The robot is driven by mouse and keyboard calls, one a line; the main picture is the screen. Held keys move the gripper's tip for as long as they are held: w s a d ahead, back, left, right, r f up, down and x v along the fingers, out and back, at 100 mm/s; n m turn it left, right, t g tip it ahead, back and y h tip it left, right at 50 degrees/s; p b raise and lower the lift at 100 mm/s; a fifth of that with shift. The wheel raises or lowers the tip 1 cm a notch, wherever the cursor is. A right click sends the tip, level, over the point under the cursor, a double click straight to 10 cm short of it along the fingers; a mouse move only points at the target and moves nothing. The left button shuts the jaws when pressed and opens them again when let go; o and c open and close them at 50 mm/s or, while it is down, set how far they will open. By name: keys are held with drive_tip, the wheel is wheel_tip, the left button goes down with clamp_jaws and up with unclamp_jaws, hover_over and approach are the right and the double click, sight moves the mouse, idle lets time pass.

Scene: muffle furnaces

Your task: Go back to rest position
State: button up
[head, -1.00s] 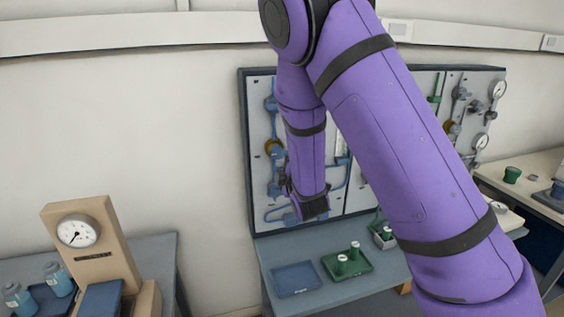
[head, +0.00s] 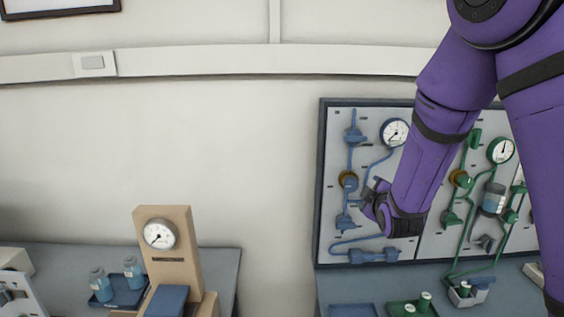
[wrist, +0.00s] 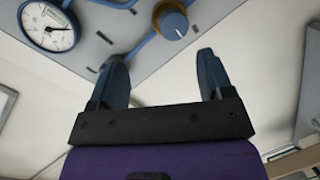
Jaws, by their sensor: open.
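My gripper (wrist: 160,80) shows in the wrist view with its two dark fingers spread apart and nothing between them. In the head view my purple arm comes down from the upper right, and my gripper (head: 372,200) is at its lower end in front of the blue half of the wall panel (head: 335,222). Whether it touches the panel's blue pipes cannot be told from the head view. In the wrist view a blue knob with a brass collar (wrist: 172,22) and a round gauge (wrist: 50,27) lie beyond the fingertips.
A blue tray (head: 354,310) and a green tray (head: 428,308) with small green items lie below the panel. The wall between is bare.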

drive_tip(key=s+d+r+m+g+y, duration=0.1)
drive_tip(key=s+d+r+m+g, duration=0.2)
drive_tip(key=s+r, duration=0.4)
drive_tip(key=s+r+m+g+y, duration=0.1)
drive_tip(key=s+r+m+g, duration=0.25)
drive_tip(key=s, duration=0.55)
drive_tip(key=s+d+r+m+g, duration=0.1)
drive_tip(key=s+r+m+g, duration=0.1)
drive_tip(key=s, duration=0.8)
drive_tip(key=s+d+r+m+g+h, duration=0.1)
drive_tip(key=s+r+m+g, duration=0.1)
drive_tip(key=s, duration=0.8)
drive_tip(key=shift+r+m, duration=0.3)
drive_tip(key=shift+m, duration=0.35)
